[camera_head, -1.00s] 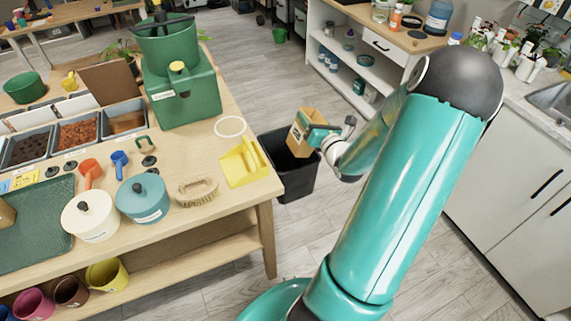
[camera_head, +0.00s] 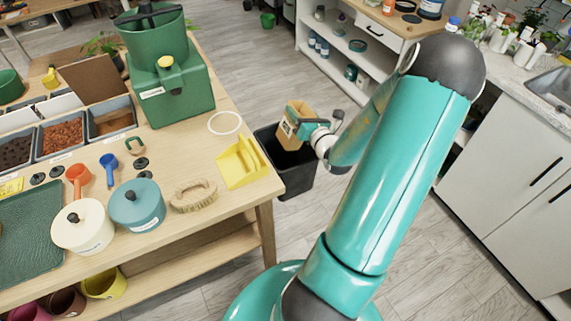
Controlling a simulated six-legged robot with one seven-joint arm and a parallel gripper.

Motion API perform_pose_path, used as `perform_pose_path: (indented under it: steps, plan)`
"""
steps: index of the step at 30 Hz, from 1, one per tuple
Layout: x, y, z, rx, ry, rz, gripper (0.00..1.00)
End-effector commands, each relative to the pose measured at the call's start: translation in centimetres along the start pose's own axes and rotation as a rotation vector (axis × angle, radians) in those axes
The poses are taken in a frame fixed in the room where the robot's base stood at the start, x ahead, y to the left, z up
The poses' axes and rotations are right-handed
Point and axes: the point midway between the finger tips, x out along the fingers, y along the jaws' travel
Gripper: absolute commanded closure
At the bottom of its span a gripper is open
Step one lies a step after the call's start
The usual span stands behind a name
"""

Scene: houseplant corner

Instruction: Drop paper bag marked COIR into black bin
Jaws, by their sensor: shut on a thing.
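The brown paper bag (camera_head: 293,122) is held up in the air, tilted, over the opening of the black bin (camera_head: 297,182). Its marking is too small to read. My gripper (camera_head: 303,129) is shut on the bag from its right side. The black bin stands on the floor just right of the wooden bench, and its mouth is partly hidden behind the bag and my gripper. I cannot tell the exact height of the bag above the rim.
The wooden bench (camera_head: 221,203) fills the left, with a yellow dustpan (camera_head: 243,162), a brush (camera_head: 193,195), lidded pots and a green box (camera_head: 172,92) on it. A white shelf unit (camera_head: 345,45) stands at the back. Open floor lies around the bin.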

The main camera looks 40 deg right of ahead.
Motion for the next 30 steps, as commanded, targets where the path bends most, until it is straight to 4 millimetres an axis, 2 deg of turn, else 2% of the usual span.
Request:
perform_pose_path:
  steps: [6, 17, 18, 21, 30]
  plan:
    - [0.1, -0.9, -1.9, 0.000, -0.001, -0.001, 0.80]
    - [0.3, -1.1, -2.3, -0.002, -0.001, -0.001, 0.80]
    - [0.4, -1.1, -2.3, -0.002, -0.001, -0.001, 0.37]
    - [0.4, -1.1, -2.3, -0.002, -0.001, -0.001, 0.19]
    - [0.2, -1.1, -2.3, -0.002, 0.000, -0.001, 0.19]
